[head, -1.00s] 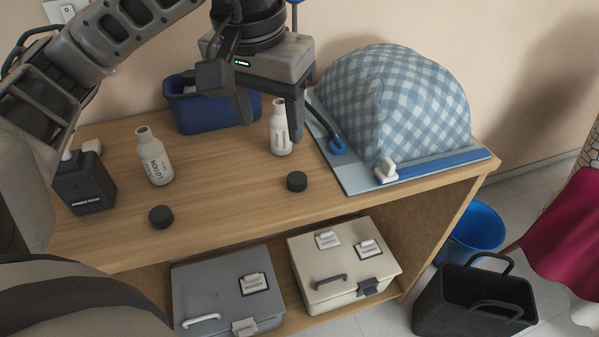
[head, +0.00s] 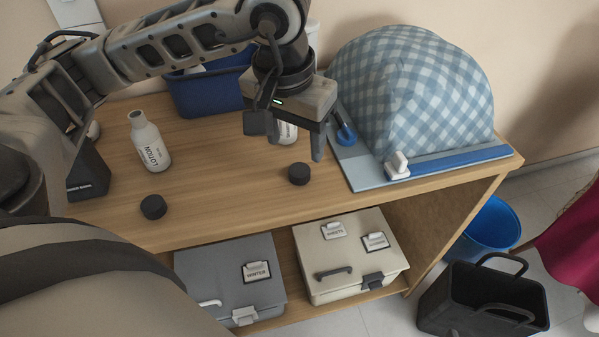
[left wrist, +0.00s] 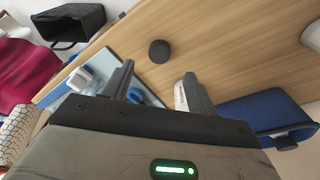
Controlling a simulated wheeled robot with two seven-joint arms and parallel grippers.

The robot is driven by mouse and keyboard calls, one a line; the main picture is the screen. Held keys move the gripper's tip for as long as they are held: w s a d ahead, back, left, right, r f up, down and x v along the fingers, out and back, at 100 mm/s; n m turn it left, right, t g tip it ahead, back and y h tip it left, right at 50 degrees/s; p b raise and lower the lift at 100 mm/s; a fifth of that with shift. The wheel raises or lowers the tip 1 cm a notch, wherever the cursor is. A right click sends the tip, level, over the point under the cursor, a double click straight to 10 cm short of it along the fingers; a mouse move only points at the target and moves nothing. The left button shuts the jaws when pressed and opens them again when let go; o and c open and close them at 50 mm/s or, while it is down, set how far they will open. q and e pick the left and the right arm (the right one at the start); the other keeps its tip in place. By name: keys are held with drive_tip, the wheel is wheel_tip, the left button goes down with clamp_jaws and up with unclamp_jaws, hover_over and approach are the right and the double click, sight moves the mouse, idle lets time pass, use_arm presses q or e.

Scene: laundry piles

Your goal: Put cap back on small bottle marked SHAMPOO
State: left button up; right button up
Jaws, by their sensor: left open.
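A small white uncapped bottle (head: 150,142) marked LOTION stands on the wooden table top. A second white bottle (head: 287,132) stands to its right, mostly hidden by my left gripper (head: 287,141); its label cannot be read. A sliver of that bottle shows beside one finger in the left wrist view (left wrist: 180,98). My left gripper is open above and around the bottle's place; contact cannot be told. One black cap (head: 299,174) lies in front of it and also shows in the left wrist view (left wrist: 159,51). Another black cap (head: 153,206) lies before the LOTION bottle. My right gripper is out of view.
A blue bin (head: 205,92) stands behind the bottles. An ironing board (head: 365,176) with a checked cloth dome (head: 415,95) is close on the right. A dark box (head: 88,172) stands at left. Lidded boxes (head: 230,280) (head: 350,250) sit on the shelf below.

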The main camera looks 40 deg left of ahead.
sight(300, 170)
use_arm(q)
drive_tip(key=shift+w+f, duration=0.15)
drive_tip(key=shift+f, duration=0.75)
drive_tip(key=f, duration=0.3)
drive_tip(key=w+f, duration=0.1)
drive_tip(key=f, duration=0.1)
drive_tip(key=shift+f, duration=0.1)
drive_tip(key=c, duration=1)
